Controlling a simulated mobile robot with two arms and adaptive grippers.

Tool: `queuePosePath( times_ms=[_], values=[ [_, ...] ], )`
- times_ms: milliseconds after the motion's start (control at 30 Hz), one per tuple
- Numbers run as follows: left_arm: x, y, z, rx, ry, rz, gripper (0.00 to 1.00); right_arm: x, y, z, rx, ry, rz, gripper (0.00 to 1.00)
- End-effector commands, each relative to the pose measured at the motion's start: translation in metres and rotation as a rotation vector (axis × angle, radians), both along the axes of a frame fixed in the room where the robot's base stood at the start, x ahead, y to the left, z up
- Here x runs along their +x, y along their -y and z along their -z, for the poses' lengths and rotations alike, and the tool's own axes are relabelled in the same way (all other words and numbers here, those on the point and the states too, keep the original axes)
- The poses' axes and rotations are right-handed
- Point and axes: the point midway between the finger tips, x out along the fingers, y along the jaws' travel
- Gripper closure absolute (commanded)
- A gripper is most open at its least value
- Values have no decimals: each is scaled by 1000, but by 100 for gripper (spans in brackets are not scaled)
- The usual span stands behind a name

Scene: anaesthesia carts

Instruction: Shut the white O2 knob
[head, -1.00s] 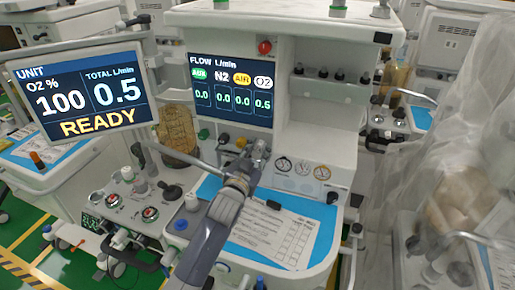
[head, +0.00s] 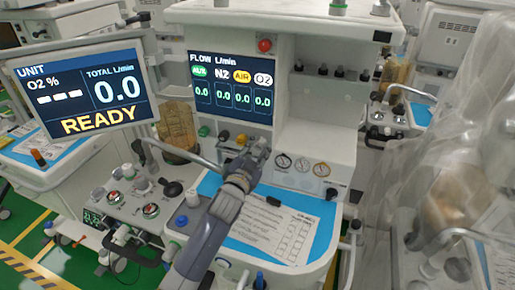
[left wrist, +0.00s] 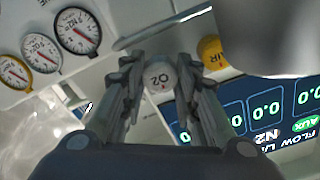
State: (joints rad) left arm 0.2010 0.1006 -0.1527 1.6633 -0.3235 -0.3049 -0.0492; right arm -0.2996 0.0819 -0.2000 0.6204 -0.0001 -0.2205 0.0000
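The white O2 knob (left wrist: 160,77) shows in the left wrist view, on the front of the cart under the flow screen. My left gripper (left wrist: 158,68) has one finger on each side of it and appears shut on it. In the head view my left gripper (head: 258,150) reaches up to the knob row and hides the O2 knob. The flow screen (head: 232,88) reads 0.0 in every column, O2 included. The unit monitor (head: 82,92) shows total 0.0, dashes for O2 % and READY. My right gripper is not in view.
The yellow AIR knob (left wrist: 211,53) sits close beside my fingers. Round gauges (head: 302,165) are just right of the gripper. A clipboard sheet (head: 275,225) lies on the blue mat below my arm. Plastic sheeting hangs at the far right.

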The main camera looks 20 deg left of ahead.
Motion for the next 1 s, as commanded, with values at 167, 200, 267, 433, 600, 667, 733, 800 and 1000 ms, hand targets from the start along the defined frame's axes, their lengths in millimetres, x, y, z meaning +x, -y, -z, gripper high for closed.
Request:
queuePosePath(
  times_ms=[167, 200, 267, 433, 600, 667, 733, 800, 1000],
  values=[
    [0, 0, -1, 0, 1, 0, 62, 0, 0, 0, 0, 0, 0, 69],
    [0, 0, -1, 0, 1, 0, 62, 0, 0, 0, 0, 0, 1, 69],
    [0, 0, -1, 0, 1, 0, 62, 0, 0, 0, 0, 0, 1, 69],
    [-3, 0, 0, 0, 0, 0, 62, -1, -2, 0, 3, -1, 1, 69],
    [-23, -1, 1, -1, -2, 0, 62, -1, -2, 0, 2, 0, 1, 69],
    [-34, -1, 1, -1, -1, 0, 62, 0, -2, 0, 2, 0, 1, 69],
    [-49, -1, 1, -1, -1, 1, 62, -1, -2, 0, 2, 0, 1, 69],
    [-65, -2, 1, 0, -1, 0, 62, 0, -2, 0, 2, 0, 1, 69],
    [-99, -3, 1, 0, -1, 0, 62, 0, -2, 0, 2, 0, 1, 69]
  ],
)
